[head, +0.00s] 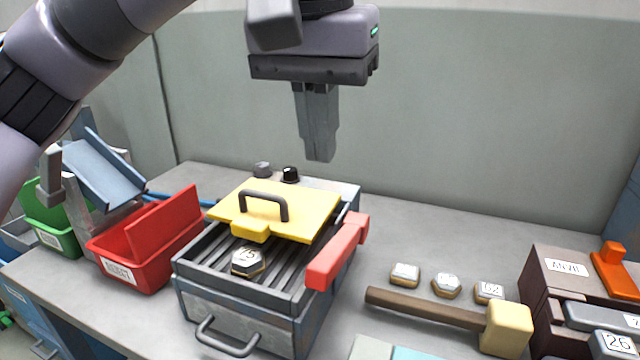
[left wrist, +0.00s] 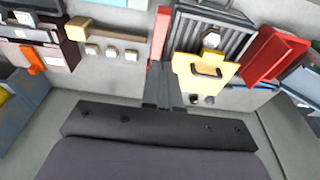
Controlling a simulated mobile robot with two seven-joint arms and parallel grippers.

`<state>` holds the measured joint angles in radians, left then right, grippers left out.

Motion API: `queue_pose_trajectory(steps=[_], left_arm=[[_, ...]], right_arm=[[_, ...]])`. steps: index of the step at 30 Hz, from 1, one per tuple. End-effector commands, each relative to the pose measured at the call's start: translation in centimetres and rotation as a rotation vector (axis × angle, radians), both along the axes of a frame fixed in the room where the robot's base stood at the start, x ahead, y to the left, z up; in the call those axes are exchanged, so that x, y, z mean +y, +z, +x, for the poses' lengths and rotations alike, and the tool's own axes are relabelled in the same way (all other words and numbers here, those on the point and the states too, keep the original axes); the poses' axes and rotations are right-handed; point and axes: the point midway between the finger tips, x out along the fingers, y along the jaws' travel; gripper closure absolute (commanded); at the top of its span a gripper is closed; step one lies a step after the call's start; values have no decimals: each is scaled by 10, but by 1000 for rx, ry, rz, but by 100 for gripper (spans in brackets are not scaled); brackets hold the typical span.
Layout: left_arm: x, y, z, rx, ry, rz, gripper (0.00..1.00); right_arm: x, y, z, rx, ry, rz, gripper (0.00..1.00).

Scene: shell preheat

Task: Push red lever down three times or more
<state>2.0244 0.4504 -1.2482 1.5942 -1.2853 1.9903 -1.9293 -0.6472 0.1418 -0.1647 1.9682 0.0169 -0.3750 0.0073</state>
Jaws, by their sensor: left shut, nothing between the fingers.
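The red lever (head: 338,250) is on the right side of a grey metal box with a grill (head: 215,305). It slopes, its near end lower than its far end. My left gripper (head: 319,158) is shut and empty, pointing down above the back of the box, higher than the lever. In the left wrist view the gripper fingers (left wrist: 163,105) lie just below the red lever (left wrist: 158,50); a gap cannot be judged there. A yellow lid (head: 280,217) with a dark handle covers the back of the grill. A numbered hex piece (head: 247,261) lies on the grill. My right gripper is out of view.
A red bin (head: 150,265) and a green bin (head: 55,235) stand left of the box. A mallet (head: 430,308) and three numbered hex pieces (head: 447,286) lie to the right. A brown box (head: 550,285) stands at far right.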

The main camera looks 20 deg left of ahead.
Motion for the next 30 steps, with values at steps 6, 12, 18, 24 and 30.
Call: queue_pose_trajectory(steps=[6,12,18,24,30], left_arm=[[1,-43,7,4,0,1,100],[0,-85,15,4,1,1,100],[0,-114,9,2,0,-1,100],[0,-127,6,1,1,-2,100],[0,-128,5,1,2,-1,100]], right_arm=[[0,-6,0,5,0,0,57],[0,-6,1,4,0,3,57],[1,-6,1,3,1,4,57],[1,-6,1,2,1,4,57],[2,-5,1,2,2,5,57]])
